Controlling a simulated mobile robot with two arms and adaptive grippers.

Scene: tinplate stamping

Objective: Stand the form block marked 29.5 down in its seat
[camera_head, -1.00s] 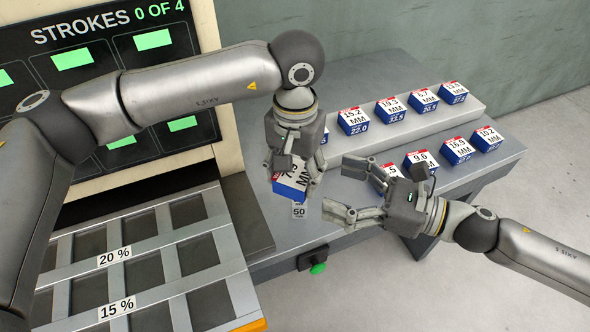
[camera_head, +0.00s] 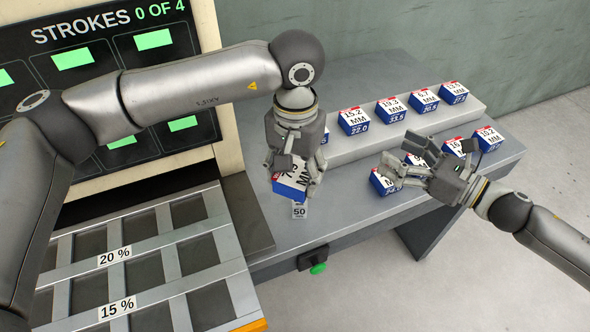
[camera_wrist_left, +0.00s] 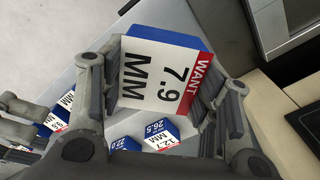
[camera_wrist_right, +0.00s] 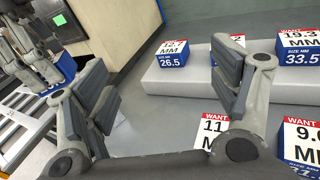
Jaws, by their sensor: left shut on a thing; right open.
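My left gripper (camera_head: 293,180) is shut on a blue block (camera_head: 289,189) with a white and red top label reading WANT 7.9 MM, clear in the left wrist view (camera_wrist_left: 160,75). The side marking of this block is not readable, and I cannot make out 29.5 on any block. The block is tilted, above or at the front of the grey bench, beside a small tag (camera_head: 299,211) reading 50. My right gripper (camera_head: 405,156) is open and empty, over the near row of blocks at the right; its spread fingers show in the right wrist view (camera_wrist_right: 165,100).
Several similar labelled blocks stand on the raised step (camera_head: 345,152) and in a nearer row, including one by the right gripper (camera_head: 384,183). A slotted grid rack (camera_head: 150,245) labelled 20 % and 15 % lies at lower left. A green button (camera_head: 318,269) is on the bench front.

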